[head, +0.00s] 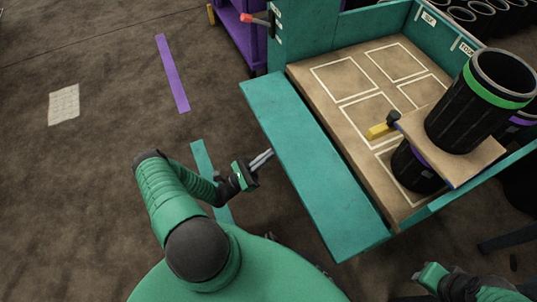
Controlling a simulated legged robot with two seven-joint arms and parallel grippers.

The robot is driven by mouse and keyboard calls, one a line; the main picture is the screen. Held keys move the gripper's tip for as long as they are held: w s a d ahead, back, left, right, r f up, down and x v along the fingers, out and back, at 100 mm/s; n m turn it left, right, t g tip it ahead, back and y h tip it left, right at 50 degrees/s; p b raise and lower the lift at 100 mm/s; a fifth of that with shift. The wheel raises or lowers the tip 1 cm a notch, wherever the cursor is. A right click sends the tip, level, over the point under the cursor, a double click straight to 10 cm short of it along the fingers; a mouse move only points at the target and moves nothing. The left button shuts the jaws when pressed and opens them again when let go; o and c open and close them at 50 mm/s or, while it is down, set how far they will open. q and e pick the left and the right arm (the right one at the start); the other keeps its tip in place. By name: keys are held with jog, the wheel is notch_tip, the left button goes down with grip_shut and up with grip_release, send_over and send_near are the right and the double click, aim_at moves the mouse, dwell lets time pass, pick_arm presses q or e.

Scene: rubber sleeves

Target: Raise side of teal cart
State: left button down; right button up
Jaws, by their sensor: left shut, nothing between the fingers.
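The teal cart (378,27) stands at the right with a brown deck (330,66) marked with white rectangles. Its near side panel (312,165) is folded down and outward, sticking out from the deck's left edge. My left gripper (264,158) is shut and empty, just left of the panel's outer edge in the picture. Whether its fingertips touch the panel I cannot tell. My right gripper (430,277) is at the bottom right, and its fingers do not show clearly.
On the deck, a black sleeve with a green band (482,100) stands on a brown board (457,158) above another black sleeve (415,168). A yellow-handled tool (381,130) lies beside it. A purple cart (240,35) stands behind.

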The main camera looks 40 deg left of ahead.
pick_arm(q)
jog(key=w+d+r+g+y+p, duration=0.1)
jog(key=w+r+g+p, duration=0.45)
jog(key=p, duration=0.85)
jog(key=s+d+r+g+y+p, duration=0.1)
jog(key=r+g+y+p, duration=0.1)
jog(key=r+p, duration=0.95)
jog(key=w+d+r+g+y+p, duration=0.1)
jog(key=w+r+g+p, duration=0.3)
jog(key=p, duration=1.3)
jog(key=w+d+r+g+y+p, duration=0.1)
jog(key=w+d+g+p, duration=0.2)
jog(key=w+p, duration=0.3)
jog(key=shift+r+y+p, duration=0.3)
jog(key=shift+r+p, duration=0.05)
jog(key=shift+p, duration=2.1)
jog(key=shift+w, duration=0.1)
